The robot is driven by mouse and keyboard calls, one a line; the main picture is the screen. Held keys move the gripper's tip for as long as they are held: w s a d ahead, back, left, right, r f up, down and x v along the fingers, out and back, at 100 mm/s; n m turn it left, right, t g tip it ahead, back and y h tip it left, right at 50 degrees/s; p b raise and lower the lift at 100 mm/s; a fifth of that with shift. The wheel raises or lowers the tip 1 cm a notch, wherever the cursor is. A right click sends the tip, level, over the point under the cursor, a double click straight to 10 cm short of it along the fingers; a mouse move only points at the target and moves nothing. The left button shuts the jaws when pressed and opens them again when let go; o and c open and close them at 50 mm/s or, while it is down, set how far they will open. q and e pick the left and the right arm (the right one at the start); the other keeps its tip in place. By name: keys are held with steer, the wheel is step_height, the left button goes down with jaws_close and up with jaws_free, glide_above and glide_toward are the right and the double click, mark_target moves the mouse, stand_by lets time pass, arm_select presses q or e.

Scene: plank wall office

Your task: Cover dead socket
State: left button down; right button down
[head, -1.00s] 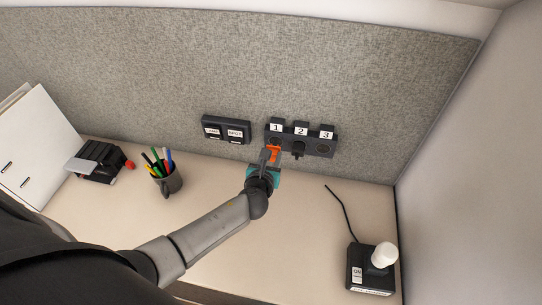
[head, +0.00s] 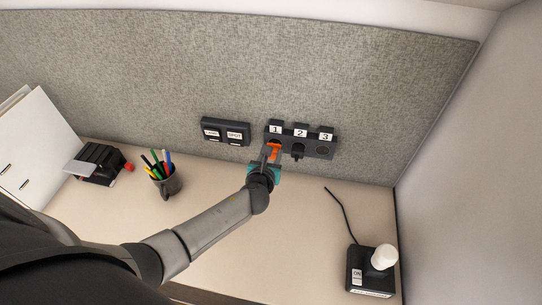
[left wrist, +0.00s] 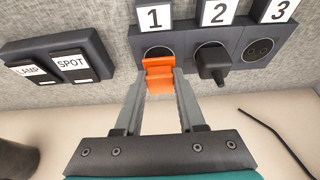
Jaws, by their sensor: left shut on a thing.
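A dark socket strip on the grey partition has sockets labelled 1 (head: 275,129), 2 (head: 300,132) and 3 (head: 325,136). A black plug (left wrist: 212,66) sits in socket 2. Socket 3 (left wrist: 259,50) is bare, with its holes showing. My left gripper (head: 272,152) is shut on an orange cover (left wrist: 158,76), just in front of socket 1. In the left wrist view the cover hides the lower part of socket 1 (left wrist: 158,51); I cannot tell whether it touches the socket face. My right gripper is not in view.
A switch box (head: 226,131) marked LAMP and SPOT is left of the strip. A pen cup (head: 167,182) and a black and red item (head: 98,163) stand on the left of the desk. A lamp base (head: 368,270) with a loose cord stands right.

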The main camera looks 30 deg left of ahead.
arm_select(q)
steer(key=shift+w+a, duration=0.2)
steer(key=shift+w, duration=0.5)
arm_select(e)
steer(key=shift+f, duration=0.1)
arm_select(q)
steer(key=shift+c, duration=2.1)
jaws_free()
